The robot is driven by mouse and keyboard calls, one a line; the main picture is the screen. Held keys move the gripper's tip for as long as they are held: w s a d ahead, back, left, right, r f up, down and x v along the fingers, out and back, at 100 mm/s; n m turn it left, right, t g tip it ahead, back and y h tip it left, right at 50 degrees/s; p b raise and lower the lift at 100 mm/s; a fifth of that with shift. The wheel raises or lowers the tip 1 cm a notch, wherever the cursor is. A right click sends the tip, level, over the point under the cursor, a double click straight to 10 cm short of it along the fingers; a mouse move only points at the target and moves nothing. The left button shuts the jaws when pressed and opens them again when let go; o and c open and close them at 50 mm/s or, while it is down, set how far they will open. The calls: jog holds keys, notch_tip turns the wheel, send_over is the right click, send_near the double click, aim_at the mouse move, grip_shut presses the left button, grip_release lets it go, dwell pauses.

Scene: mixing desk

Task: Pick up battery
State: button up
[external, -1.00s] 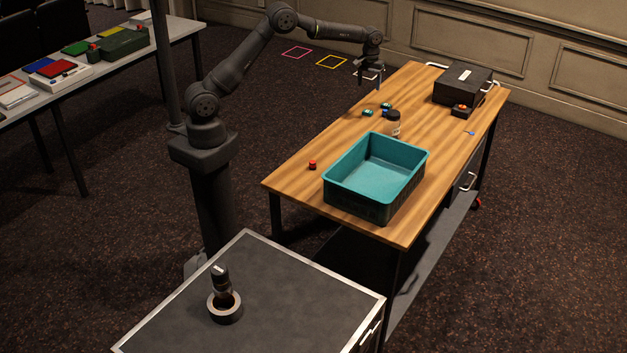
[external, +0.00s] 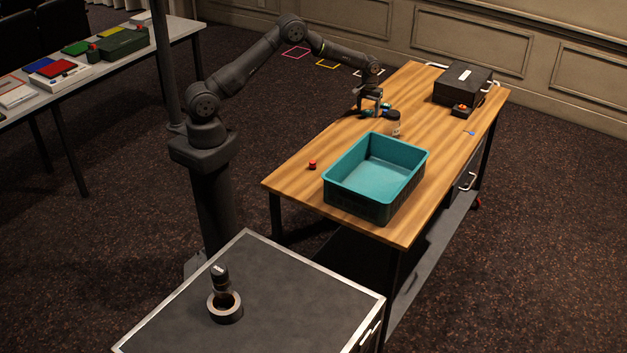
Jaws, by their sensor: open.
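My gripper (external: 371,112) is open and low over the wooden table, at its left side beyond the teal bin. Its fingers are among a few small green and blue items (external: 387,111) and partly hide them. I cannot tell for sure which small item is the battery, or whether the fingers touch any of them. Nothing is visibly held.
A jar with a dark lid (external: 394,117) stands just right of my gripper. The teal bin (external: 348,192) stands nearer the camera, with a small red item (external: 312,165) to its left. A black case (external: 462,84) is at the far end. The table's right side is mostly clear.

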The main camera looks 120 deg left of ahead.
aim_at(368, 112)
jog(key=c, duration=1.1)
jog(key=shift+o, duration=0.2)
jog(key=shift+r, duration=0.5)
jog(key=r, duration=0.3)
jog(key=shift+w+d+r, duration=0.2)
jog(key=shift+d+r, duration=0.1)
jog(key=shift+r, duration=0.05)
jog(key=w+d+r, duration=0.4)
jog(key=d+r, duration=0.2)
jog(key=d, duration=0.4)
jog(key=shift+w+r, duration=0.15)
jog(key=shift+r, duration=0.05)
